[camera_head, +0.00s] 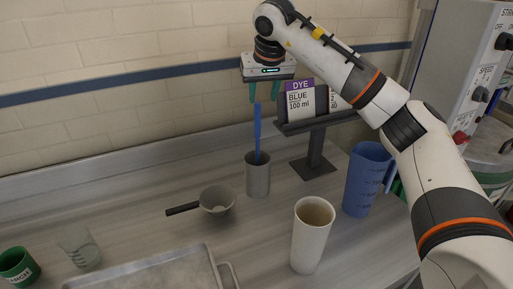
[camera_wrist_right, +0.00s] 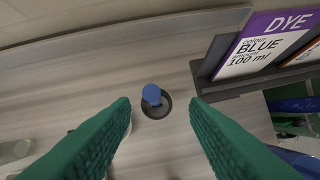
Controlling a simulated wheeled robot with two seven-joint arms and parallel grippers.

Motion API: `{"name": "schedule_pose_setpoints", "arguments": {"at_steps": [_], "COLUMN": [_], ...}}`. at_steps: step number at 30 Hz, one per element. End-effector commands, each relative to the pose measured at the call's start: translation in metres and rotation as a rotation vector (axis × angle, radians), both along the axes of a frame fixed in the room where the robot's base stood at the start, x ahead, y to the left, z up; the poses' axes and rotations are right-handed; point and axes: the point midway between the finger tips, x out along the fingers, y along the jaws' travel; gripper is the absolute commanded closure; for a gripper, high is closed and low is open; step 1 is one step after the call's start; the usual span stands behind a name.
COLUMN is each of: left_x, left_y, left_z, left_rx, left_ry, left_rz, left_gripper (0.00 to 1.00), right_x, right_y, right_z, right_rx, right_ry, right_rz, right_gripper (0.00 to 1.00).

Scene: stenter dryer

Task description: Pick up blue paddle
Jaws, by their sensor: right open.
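The blue paddle (camera_head: 258,132) stands nearly upright in a grey metal cup (camera_head: 258,177) on the counter. My right gripper (camera_head: 266,93) is above it, pointing down, with its green fingers open. In the head view the top of the paddle reaches up to about fingertip height. In the right wrist view the paddle's blue end (camera_wrist_right: 152,94) shows between the two spread fingers (camera_wrist_right: 158,110), touching neither, with the dark cup opening (camera_wrist_right: 156,106) around it. The paddle's lower part is hidden in the cup. My left gripper is not in view.
A dye card stand (camera_head: 316,150) is close right of the gripper. A blue jug (camera_head: 366,180), a tall beige cup (camera_head: 312,236), a ladle (camera_head: 216,200), a metal tray (camera_head: 150,272), a clear beaker (camera_head: 79,246) and a green cup (camera_head: 18,266) stand around. A control box (camera_head: 468,70) is at right.

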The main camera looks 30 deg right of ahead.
Motion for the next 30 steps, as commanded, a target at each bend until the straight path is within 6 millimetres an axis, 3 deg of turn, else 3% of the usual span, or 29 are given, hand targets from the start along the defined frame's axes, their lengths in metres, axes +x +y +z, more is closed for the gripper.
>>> {"name": "schedule_pose_setpoints", "arguments": {"at_steps": [6,13,21,30], "left_x": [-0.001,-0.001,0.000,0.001], "left_y": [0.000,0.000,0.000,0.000], "left_z": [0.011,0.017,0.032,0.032], "left_rx": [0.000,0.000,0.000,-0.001], "left_ry": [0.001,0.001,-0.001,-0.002], "left_rz": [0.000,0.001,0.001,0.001], "left_gripper": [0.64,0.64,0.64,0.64], "right_x": [0.014,0.021,0.036,0.038], "right_y": [-0.003,-0.003,-0.001,-0.002], "right_z": [-0.031,-0.046,-0.081,-0.088], "right_rx": [0.000,-0.001,0.001,0.001], "right_ry": [0.003,0.002,0.003,-0.001], "right_rz": [0.000,0.001,0.000,0.000], "right_gripper": [0.59,0.59,0.59,0.59]}}
